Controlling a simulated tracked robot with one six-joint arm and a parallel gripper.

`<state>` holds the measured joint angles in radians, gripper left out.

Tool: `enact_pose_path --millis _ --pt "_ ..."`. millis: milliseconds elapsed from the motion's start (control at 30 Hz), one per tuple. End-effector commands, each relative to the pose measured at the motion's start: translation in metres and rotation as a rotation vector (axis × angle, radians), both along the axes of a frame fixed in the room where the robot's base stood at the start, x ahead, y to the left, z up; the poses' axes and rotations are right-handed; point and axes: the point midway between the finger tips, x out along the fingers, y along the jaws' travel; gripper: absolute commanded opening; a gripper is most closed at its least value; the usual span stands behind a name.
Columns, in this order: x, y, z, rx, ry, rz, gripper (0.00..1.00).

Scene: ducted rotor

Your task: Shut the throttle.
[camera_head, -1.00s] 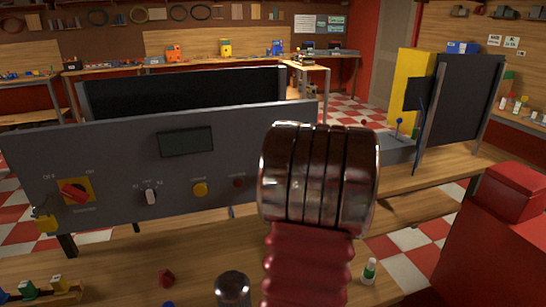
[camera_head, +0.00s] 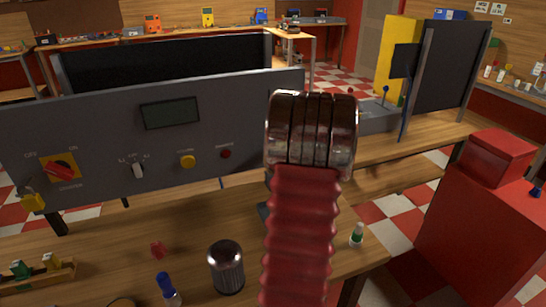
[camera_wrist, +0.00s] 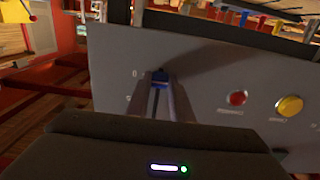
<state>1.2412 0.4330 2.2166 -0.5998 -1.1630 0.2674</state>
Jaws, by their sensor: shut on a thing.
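The throttle shows in the wrist view as a small blue knob (camera_wrist: 160,76) at a dark upright slot in the grey control panel (camera_wrist: 110,62). My gripper (camera_wrist: 161,84) has its two fingers on either side of the knob, shut on it. A label that looks like "0" is left of the slot. In the head view, my red ribbed arm and its metal rings stand before the right end of the panel (camera_head: 85,125). They hide the throttle and my gripper there.
A red button (camera_wrist: 237,98) and a yellow button (camera_wrist: 289,106) sit close to the throttle. The head view also shows a red rotary switch (camera_head: 60,168) and a dark display (camera_head: 170,113). A metal cup (camera_head: 226,268) and small bottle (camera_head: 357,235) stand on the bench.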

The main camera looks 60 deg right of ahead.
Motion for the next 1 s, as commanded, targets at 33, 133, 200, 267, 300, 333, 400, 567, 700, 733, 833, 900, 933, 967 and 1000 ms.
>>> enact_pose_path --millis 33,133,200,267,300,333,400,567,700,733,833,900,933,967,1000 --pt "0.002 0.004 -0.008 0.014 0.012 0.006 0.00" --pt "0.002 0.004 -0.009 0.016 0.013 0.006 0.23" --pt "0.001 0.003 -0.008 0.015 0.012 0.005 0.28" --pt "0.001 0.003 -0.007 0.014 0.011 0.004 0.32" --pt "0.001 0.003 -0.007 0.013 0.010 0.003 0.35" --pt "0.001 0.003 -0.006 0.013 0.009 0.003 0.37" --pt "0.001 0.002 -0.006 0.011 0.008 0.003 0.39" --pt "0.001 0.002 -0.004 0.009 0.007 0.002 0.39" --pt "-0.002 0.003 -0.004 0.009 0.006 0.001 0.39" --pt "-0.003 0.004 -0.004 0.008 0.005 0.000 0.39" --pt "-0.010 0.009 -0.003 0.008 0.005 -0.001 0.39" --pt "-0.017 0.015 -0.004 0.009 0.006 -0.002 0.39" --pt "-0.021 0.018 -0.004 0.009 0.007 -0.001 0.39" --pt "-0.024 0.021 -0.004 0.009 0.006 -0.001 0.39" --pt "-0.029 0.025 -0.003 0.008 0.005 -0.002 0.39"
